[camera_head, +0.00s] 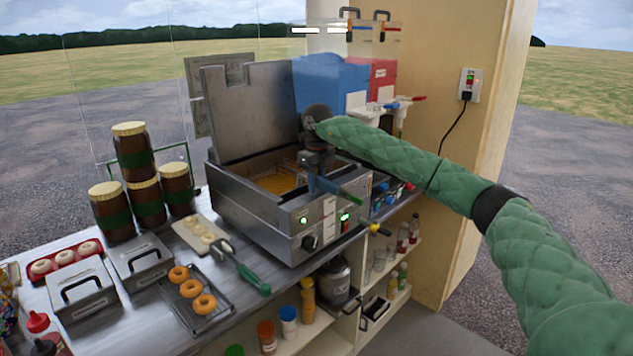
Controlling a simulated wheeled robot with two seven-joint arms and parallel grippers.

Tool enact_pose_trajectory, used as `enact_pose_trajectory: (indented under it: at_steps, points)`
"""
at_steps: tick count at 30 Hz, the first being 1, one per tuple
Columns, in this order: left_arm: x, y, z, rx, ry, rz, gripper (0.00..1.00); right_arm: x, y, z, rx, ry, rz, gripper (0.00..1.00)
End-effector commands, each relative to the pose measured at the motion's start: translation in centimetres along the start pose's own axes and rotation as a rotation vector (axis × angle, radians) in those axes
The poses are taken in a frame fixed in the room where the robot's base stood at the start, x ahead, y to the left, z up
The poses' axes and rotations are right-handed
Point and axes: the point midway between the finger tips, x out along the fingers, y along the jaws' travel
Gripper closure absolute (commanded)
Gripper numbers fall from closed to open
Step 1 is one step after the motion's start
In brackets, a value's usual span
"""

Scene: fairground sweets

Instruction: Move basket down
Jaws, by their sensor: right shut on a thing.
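The open fryer (262,222) stands on the counter with its lid (228,112) raised and golden oil (277,183) inside. My right arm comes in from the right in a green quilted sleeve. My right gripper (320,182) points down over the fryer's front right edge and is shut on the basket's handle (352,198), whose green end sticks out to the right. The basket itself is mostly hidden behind the gripper and fryer wall, so its height in the oil is unclear. My left gripper is out of view.
Left of the fryer are tongs (243,268), a rack of doughnuts (212,292), a pale tray (190,236), lidded metal containers (138,262) and stacked jars (133,160). Blue and red dispensers (328,85) stand behind it. Shelves with bottles are below.

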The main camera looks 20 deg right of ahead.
Motion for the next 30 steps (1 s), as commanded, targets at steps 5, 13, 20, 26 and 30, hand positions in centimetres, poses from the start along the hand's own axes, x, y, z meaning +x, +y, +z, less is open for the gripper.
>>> enact_pose_trajectory:
  at_steps: [5,13,20,26,30]
  points:
    - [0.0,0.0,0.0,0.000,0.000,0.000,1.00,0.2,0.0,0.0,0.000,0.002,0.000,1.00]
    - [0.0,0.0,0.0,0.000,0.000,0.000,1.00,0.2,0.0,0.0,0.000,0.003,0.000,0.51]
    - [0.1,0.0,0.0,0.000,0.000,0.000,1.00,0.0,0.0,0.0,0.000,0.003,0.000,0.51]
    - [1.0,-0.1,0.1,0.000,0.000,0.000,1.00,-2.2,0.0,0.0,0.000,0.001,-0.001,0.51]
    - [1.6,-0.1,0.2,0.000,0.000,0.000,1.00,-4.5,0.0,0.1,-0.001,0.001,0.000,0.51]
